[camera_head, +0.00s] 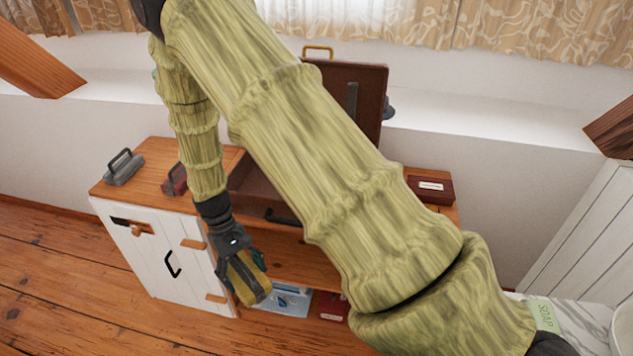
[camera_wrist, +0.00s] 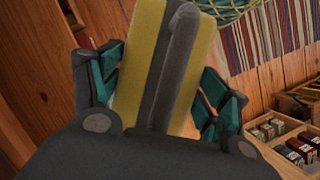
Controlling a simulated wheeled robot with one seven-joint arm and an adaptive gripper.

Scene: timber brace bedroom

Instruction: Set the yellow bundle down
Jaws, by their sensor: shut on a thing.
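The yellow bundle (camera_head: 248,277) is in my gripper (camera_head: 240,262), in front of the wooden cabinet. It is yellow with a dark grey strip along its middle. In the wrist view the bundle (camera_wrist: 148,48) lies between the teal fingers of my gripper (camera_wrist: 160,92), which are shut on its two sides. It is held in the air, pointing downward in the head view.
A low cabinet (camera_head: 150,150) with a white door stands against the wall. A grey handled object (camera_head: 123,168) and a dark red box (camera_head: 430,188) are on top. An open brown case (camera_head: 350,85) stands behind my arm. A wooden tray of small boxes (camera_wrist: 270,125) shows right in the wrist view.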

